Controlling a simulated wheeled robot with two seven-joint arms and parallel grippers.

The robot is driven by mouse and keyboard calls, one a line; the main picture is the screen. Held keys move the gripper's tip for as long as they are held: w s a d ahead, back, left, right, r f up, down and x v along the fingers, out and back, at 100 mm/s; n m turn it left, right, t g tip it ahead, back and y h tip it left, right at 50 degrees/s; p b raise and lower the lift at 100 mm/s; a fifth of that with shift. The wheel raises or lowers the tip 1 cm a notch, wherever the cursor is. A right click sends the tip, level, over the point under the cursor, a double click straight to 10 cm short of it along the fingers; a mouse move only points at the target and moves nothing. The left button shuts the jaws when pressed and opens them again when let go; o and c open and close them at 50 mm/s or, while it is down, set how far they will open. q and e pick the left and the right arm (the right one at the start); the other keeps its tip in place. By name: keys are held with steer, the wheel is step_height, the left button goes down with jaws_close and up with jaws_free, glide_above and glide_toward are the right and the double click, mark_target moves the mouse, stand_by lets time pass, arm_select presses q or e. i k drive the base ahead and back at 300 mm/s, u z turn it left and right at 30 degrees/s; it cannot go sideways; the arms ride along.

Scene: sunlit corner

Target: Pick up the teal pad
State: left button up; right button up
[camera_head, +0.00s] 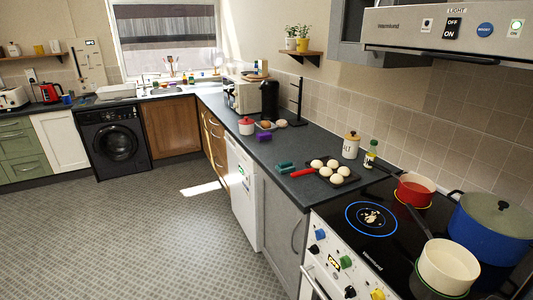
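A small teal pad (285,164) lies on the dark worktop near its front edge, left of a black tray of pale round buns. It looks like two teal strips with a dark band between; it is too small to tell its exact shape. Neither of my grippers shows in the head view.
The bun tray (347,181) has a red handle (303,172) reaching close to the pad. A purple block (264,136) and a red-lidded jar (246,126) stand farther back. The hob (385,245) with pots is at right. The tiled floor (150,235) is clear.

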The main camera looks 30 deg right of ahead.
mark_target(285, 167)
steer(key=i, duration=1.1)
steer(key=z, duration=2.55)
